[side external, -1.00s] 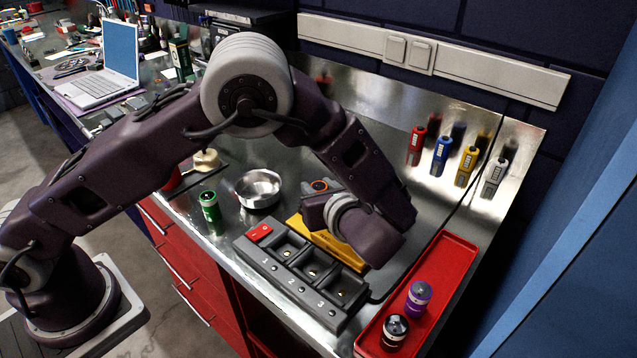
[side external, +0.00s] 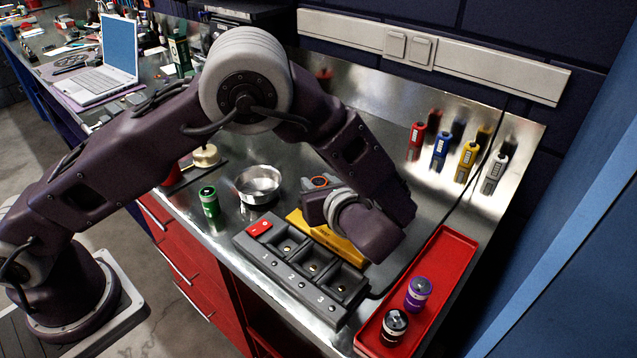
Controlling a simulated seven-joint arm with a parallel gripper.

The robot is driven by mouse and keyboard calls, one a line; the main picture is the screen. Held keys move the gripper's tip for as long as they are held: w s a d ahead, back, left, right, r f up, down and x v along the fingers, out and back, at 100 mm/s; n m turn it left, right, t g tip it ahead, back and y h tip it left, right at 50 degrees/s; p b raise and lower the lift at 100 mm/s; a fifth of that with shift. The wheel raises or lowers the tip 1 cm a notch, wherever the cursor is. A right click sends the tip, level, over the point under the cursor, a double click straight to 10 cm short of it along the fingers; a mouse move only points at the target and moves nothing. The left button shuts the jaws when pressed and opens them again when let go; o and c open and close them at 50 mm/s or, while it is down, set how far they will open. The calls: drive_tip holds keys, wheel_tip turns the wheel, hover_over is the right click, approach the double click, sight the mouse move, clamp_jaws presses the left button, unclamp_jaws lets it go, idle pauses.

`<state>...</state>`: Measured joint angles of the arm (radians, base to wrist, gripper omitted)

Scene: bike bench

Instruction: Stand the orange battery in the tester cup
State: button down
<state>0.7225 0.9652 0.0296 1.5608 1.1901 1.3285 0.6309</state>
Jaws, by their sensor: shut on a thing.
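My gripper (side external: 316,190) is shut above the bench, behind the numbered tray. The rest of the battery and most of the fingers are hidden by my wrist. A yellow device (side external: 298,220) lies directly below and behind my wrist, partly covered by it. I cannot tell whether the battery touches it.
A grey tray (side external: 263,262) with numbered slots and a red switch is in front. A green battery (side external: 209,201) and steel bowl (side external: 259,184) stand left. A red tray (side external: 452,258) at right holds purple (side external: 418,293) and black (side external: 394,326) batteries. Several coloured holders line the back panel.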

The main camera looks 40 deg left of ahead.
drive_tip(key=shift+f, duration=0.5)
drive_tip(key=c, duration=1.4)
unclamp_jaws()
drive_tip(key=shift+o, duration=0.2)
drive_tip(key=shift+d, duration=0.1)
drive_tip(key=shift+v, duration=5.45)
